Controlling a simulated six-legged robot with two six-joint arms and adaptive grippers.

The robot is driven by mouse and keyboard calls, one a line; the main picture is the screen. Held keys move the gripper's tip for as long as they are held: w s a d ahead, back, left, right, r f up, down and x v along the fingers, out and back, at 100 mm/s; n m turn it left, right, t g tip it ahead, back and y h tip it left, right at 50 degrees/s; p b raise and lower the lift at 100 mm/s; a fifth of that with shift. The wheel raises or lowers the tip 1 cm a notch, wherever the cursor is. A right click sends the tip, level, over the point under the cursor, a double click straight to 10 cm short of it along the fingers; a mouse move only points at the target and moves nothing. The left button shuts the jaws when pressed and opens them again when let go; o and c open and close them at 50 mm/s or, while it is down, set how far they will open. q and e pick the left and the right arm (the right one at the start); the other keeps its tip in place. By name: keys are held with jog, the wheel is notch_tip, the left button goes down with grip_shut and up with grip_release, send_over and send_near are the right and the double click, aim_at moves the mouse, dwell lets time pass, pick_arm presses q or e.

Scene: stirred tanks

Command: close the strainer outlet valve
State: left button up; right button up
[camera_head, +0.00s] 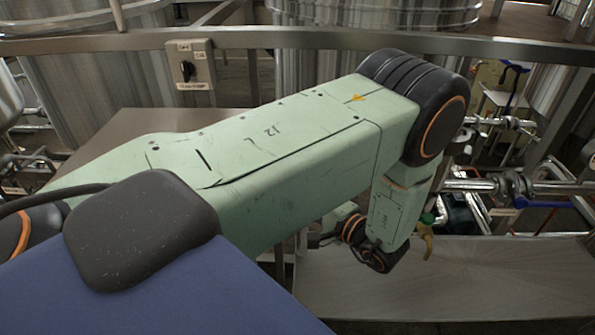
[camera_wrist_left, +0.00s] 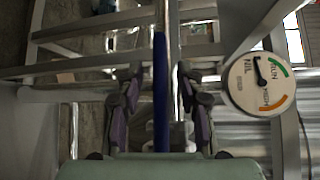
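In the left wrist view a long blue valve lever (camera_wrist_left: 161,95) stands upright in the picture, in line with a metal pipe behind it. My left gripper (camera_wrist_left: 160,105) is open, with one dark finger on each side of the lever and a visible gap on both sides. I cannot tell how deep the lever sits between the fingers. In the head view my left arm crosses the picture and bends down at the right; its fingers cannot be made out there. A blue lever (camera_head: 545,204) shows under a pipe at the right. No label identifies the strainer outlet valve. My right gripper is not in view.
A round gauge (camera_wrist_left: 259,84) marked NIL, RUN and HIGH is close to the right finger. Steel pipes (camera_head: 540,187) with clamps run at the right. A switch box (camera_head: 190,68) is on the rail at the back. Another blue handle (camera_head: 515,68) is at upper right.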

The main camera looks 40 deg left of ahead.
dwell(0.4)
pick_arm(q)
grip_shut()
dwell(0.6)
